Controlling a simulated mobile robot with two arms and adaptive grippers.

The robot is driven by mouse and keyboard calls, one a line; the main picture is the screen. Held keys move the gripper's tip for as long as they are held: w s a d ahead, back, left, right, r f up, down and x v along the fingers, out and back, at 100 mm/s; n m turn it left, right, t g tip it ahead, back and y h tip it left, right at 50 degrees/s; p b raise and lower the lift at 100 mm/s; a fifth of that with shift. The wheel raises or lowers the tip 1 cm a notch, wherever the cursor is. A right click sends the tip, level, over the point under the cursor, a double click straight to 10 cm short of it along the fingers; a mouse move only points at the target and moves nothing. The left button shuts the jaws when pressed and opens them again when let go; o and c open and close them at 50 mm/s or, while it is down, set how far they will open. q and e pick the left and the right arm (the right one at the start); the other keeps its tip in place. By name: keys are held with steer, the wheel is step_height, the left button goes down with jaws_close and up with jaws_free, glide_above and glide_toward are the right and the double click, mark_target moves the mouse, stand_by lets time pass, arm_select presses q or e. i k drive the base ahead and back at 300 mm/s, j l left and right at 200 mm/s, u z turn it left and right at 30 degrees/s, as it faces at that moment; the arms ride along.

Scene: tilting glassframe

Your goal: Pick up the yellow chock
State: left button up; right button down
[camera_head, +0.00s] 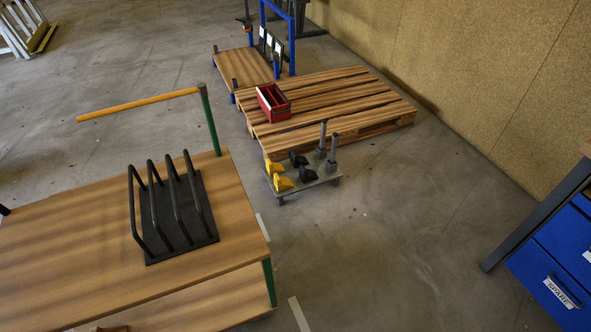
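Two yellow chocks are in the head view, on the left side of a small grey stand (317,183) near the middle. One yellow chock (273,167) sits farther back and the other yellow chock (282,183) sits nearer the front edge. Black chocks (302,168) lie beside them on the same stand. Two grey upright posts (328,142) rise from its right part. Neither of my grippers is in view.
A wooden table (75,245) with a black rack (172,212) and a yellow bar (140,104) on a green post fills the left. A pallet (350,97) with a red crate (262,96) stands behind. Blue drawers (555,250) are right. Floor right of the stand is clear.

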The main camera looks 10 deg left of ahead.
mark_target(272, 168)
steer(key=i+l, duration=0.25)
steer(key=l, duration=0.2)
steer(key=i+l, duration=0.3)
steer(key=l, duration=0.15)
steer(key=i+l, duration=0.25)
steer(key=l, duration=0.2)
steer(key=i+l, duration=0.3)
steer(key=l, duration=0.15)
